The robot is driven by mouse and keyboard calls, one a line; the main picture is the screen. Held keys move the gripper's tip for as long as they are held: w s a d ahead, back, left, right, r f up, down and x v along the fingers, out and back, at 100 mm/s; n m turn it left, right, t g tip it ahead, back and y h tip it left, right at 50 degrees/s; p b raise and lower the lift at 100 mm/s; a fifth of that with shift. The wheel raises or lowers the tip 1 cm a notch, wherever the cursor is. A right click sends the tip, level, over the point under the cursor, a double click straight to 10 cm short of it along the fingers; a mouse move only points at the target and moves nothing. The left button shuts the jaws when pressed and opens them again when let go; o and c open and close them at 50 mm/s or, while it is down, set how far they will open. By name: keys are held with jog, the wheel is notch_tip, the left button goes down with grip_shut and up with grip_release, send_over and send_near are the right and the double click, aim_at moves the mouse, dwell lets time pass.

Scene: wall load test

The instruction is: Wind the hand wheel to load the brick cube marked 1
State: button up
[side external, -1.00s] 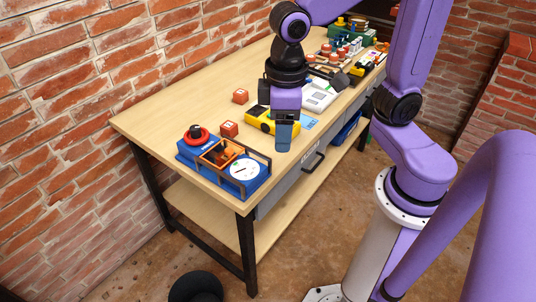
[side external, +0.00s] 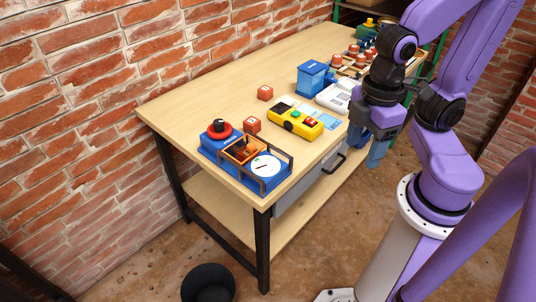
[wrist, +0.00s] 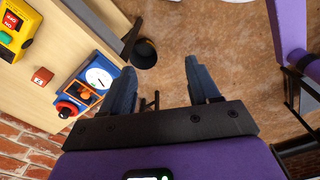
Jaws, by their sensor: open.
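The blue load tester (side external: 246,165) stands at the near left end of the table. It has a red hand wheel (side external: 219,129) with a dark knob, an orange-framed bay (side external: 243,149) with dark parts inside, and a white dial (side external: 264,167). Two brick-red cubes lie on the table: one near the tester (side external: 252,124) and one farther back (side external: 265,92). Their marks are too small to read surely. My gripper (side external: 366,146) is open and empty, beyond the table's front edge, well right of the tester. The wrist view shows its spread fingers (wrist: 160,64) over floor, with the hand wheel (wrist: 67,109) at left.
A yellow box (side external: 295,121) with red and green buttons lies right of the cubes. Behind it stand a blue bin (side external: 313,78) and a pale device (side external: 337,96). Several red-and-white items (side external: 356,55) crowd the far end. Bare tabletop lies behind the cubes. A black bucket (side external: 208,283) stands on the floor.

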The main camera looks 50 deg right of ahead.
jog(key=w+a+r, duration=0.3)
jog(key=w+a, duration=0.3)
jog(key=w, duration=0.5)
send_over(218, 121)
jog(key=f, duration=0.1)
jog(key=shift+n, duration=0.4)
notch_tip(218, 121, down, 17)
jog(key=shift+f, duration=0.1)
jog(key=c, duration=1)
